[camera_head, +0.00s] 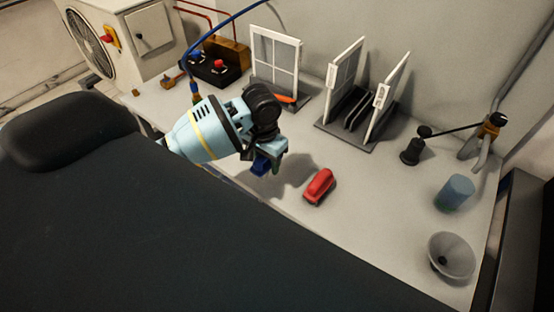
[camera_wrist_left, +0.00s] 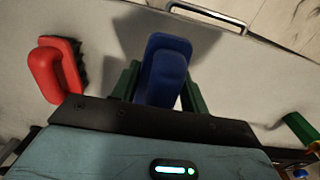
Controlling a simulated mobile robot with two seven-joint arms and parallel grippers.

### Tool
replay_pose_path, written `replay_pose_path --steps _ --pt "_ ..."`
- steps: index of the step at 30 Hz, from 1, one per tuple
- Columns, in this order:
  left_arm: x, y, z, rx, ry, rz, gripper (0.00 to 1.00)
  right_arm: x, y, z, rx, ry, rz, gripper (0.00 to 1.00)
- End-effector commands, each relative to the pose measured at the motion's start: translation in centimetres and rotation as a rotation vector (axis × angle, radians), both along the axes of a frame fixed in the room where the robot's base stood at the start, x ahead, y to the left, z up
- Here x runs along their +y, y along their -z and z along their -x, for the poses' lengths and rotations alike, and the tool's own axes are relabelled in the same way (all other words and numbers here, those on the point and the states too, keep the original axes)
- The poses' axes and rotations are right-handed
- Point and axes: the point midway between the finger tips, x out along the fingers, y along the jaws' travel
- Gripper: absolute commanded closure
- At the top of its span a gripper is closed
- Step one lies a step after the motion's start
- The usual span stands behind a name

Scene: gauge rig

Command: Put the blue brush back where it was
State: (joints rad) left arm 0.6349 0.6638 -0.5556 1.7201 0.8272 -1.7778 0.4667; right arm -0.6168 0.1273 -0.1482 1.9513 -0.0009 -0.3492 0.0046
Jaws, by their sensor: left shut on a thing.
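The blue brush (camera_wrist_left: 163,72) is between the green fingers of my left gripper (camera_wrist_left: 162,88) in the left wrist view. The gripper is shut on it. In the head view, my left gripper (camera_head: 268,160) hangs over the front part of the table, and the blue brush (camera_head: 261,164) shows partly below it. The brush seems held above the table, with a shadow beside it. A red brush (camera_head: 319,186) lies on the table to the right of the gripper. It also shows at the left of the wrist view (camera_wrist_left: 55,68). My right gripper is not in view.
On the table (camera_head: 385,205), a rack with white frames (camera_head: 345,120) and a windowed frame (camera_head: 275,58) stand at the back. A blue-grey cup (camera_head: 454,193), a grey funnel (camera_head: 451,255) and a black stand (camera_head: 415,146) are at the right. Bare table lies around the red brush.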

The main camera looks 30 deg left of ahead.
Motion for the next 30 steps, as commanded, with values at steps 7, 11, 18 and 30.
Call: replay_pose_path --steps 7,11,18,30 --pt "-0.4 0.4 -3.3 0.002 -0.001 0.001 0.92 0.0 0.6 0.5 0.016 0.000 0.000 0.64" --pt "-0.4 0.5 -3.7 0.002 -0.001 0.000 0.92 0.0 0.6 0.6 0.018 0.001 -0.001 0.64" --pt "-0.5 0.5 -4.6 0.000 0.000 0.001 0.92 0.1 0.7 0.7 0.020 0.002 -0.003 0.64" --pt "-0.5 3.9 -4.6 -0.002 0.000 -0.001 0.92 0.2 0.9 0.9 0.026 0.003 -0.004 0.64"
